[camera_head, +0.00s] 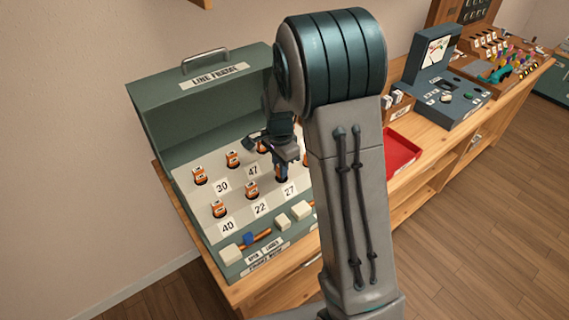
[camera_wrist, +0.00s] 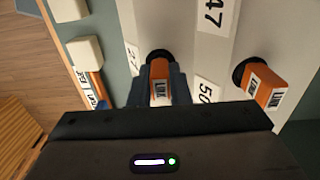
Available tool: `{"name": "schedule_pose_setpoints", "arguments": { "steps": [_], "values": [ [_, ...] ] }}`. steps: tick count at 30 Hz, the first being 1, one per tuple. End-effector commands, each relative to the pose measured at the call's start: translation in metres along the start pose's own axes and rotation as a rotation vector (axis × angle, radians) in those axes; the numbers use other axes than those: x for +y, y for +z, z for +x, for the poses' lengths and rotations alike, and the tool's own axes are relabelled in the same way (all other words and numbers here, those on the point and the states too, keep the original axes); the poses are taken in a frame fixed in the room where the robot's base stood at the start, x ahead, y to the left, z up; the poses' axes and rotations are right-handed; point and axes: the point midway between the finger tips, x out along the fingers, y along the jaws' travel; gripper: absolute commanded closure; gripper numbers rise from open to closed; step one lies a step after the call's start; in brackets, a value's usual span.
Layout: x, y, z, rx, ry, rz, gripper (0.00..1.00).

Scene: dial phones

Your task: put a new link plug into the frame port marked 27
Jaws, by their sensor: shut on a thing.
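My gripper (camera_head: 282,172) is down at the line frame, above the label 27 (camera_head: 290,190). In the wrist view my gripper (camera_wrist: 160,88) is shut on an orange link plug (camera_wrist: 160,80) with a white LINK label. The plug's far end is at a dark round port (camera_wrist: 158,54), beside a partly cut-off label (camera_wrist: 132,58) that starts with 2. I cannot tell how deep the plug sits in the port. In the head view the held plug is mostly hidden by the gripper.
The line frame (camera_head: 152,118) has other orange plugs in ports, such as one above label 22 (camera_head: 251,190). Another plug (camera_wrist: 265,85) stands to the right in the wrist view, near label 50 (camera_wrist: 207,90). A red tray (camera_head: 402,150) lies right of my arm.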

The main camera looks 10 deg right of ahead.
Motion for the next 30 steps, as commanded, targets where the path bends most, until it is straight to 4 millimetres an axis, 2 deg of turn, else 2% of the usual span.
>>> {"name": "schedule_pose_setpoints", "arguments": {
  "steps": [21, 22, 24, 30],
  "values": [
    [0.000, 0.000, 0.014, 0.000, 0.000, 0.000, 1.00],
    [0.000, 0.000, 0.014, 0.000, 0.000, 0.000, 0.78],
    [0.000, 0.000, 0.013, 0.000, 0.000, 0.000, 0.58],
    [0.000, 0.000, 0.013, 0.000, 0.000, 0.000, 0.58]
  ]
}}
